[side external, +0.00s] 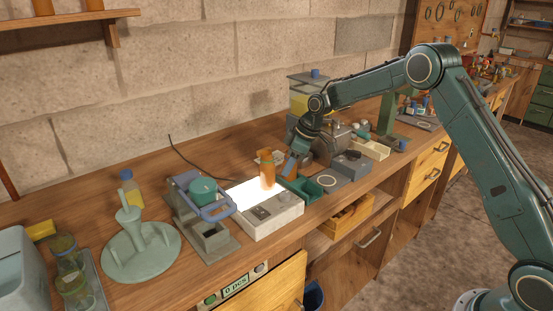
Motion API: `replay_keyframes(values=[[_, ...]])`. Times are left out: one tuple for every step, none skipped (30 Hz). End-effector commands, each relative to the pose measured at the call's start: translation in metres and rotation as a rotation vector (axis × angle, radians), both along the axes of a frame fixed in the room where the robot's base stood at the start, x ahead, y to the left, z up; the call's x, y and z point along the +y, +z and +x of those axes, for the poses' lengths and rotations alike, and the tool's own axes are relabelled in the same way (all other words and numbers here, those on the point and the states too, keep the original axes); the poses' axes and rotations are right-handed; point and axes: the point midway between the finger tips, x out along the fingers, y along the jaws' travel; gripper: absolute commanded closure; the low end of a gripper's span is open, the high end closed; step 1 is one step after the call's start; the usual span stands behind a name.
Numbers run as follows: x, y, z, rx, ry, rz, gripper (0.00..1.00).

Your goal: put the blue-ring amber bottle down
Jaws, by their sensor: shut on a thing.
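The amber bottle (267,174) is upright at the glowing white light panel (238,194) on top of a pale box. I cannot tell whether its base touches the panel or hangs just above it. The blue ring is not clear at this size. My gripper (276,161) reaches in from the right, tilted, and is shut on the bottle near its upper part. The fingertips are small and partly hidden by the bottle.
A green open tray (304,188) is right of the panel. A grey stand with a blue frame (205,194) is close on its left. Farther left are a pale green peg stand (140,250) and a yellow bottle (131,190) with a blue cap. The wall runs behind the bench.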

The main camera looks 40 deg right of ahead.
Motion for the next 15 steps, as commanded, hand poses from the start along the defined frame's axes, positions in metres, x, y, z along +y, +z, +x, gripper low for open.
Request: replay_keyframes(values=[[0.0000,0.0000,0.0001,-0.001,0.000,0.001,0.86],[0.0000,-0.0004,0.0002,-0.001,0.000,0.001,0.86],[0.0000,-0.0013,0.0001,-0.001,0.000,0.001,0.86],[0.0000,-0.0018,0.0001,-0.001,0.000,0.001,0.86],[0.0000,-0.0024,0.0002,-0.001,0.000,0.001,0.86],[-0.0001,-0.0031,0.0001,0.000,0.000,0.000,0.58],[-0.0001,-0.0029,0.0001,0.000,0.000,0.000,0.53],[-0.0001,-0.0029,0.0001,0.000,0.000,0.000,0.47],[-0.0001,-0.0029,0.0001,0.000,0.000,0.000,0.39],[-0.0001,-0.0029,0.0001,0.000,0.000,0.000,0.39],[-0.0001,-0.0029,0.0001,0.000,0.000,0.000,0.39],[-0.0001,-0.0028,0.0000,0.000,0.000,0.000,0.39],[-0.0001,-0.0028,0.0000,0.000,0.000,0.000,0.39],[-0.0001,-0.0028,0.0000,0.000,0.000,0.000,0.39],[-0.0001,-0.0028,0.0000,0.000,0.000,0.000,0.39]])
